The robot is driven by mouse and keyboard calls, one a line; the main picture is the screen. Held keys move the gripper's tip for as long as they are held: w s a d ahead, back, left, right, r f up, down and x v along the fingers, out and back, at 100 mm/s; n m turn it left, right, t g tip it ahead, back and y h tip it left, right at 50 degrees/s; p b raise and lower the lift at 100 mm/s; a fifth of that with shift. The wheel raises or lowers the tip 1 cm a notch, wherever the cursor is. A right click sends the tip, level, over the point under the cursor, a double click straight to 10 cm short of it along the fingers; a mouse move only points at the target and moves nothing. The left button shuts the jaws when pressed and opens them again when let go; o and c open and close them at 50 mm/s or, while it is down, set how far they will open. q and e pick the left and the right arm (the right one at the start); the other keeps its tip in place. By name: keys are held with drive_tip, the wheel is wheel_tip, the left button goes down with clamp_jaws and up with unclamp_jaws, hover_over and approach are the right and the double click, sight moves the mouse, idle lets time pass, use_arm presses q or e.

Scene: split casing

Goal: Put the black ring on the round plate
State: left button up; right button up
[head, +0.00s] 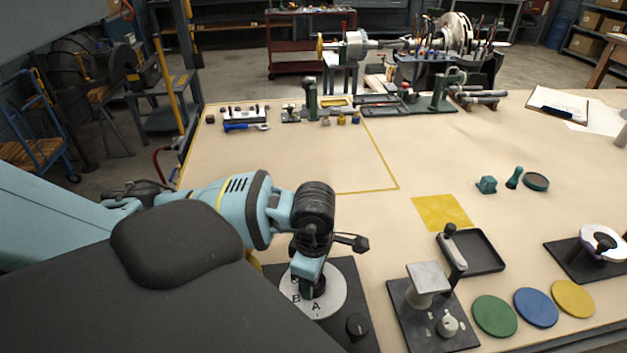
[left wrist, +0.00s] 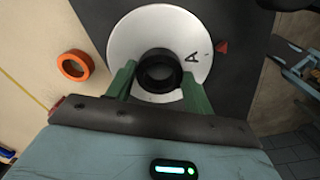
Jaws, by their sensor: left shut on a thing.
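The round plate (left wrist: 125,42) is a white disc with letters on its face, set on a dark square base. It also shows in the head view (head: 335,290), partly hidden by my left gripper (head: 313,288). In the left wrist view my left gripper (left wrist: 159,72) has its green fingers on both sides of the black ring (left wrist: 160,89) and is shut on it. The ring is over the plate's face, off its centre toward the gripper. I cannot tell whether it touches the plate. My right gripper is not in view.
An orange ring (left wrist: 75,65) lies on the table beside the plate's base. In the head view a black knob (head: 357,325) is on the base's front corner. A dark fixture with a grey block (head: 428,278) stands to the right, near green, blue and yellow discs (head: 572,298).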

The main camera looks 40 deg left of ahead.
use_arm(q)
drive_tip(key=shift+f, duration=0.15)
drive_tip(key=o, duration=1.1)
wheel_tip(320, 180, up, 12)
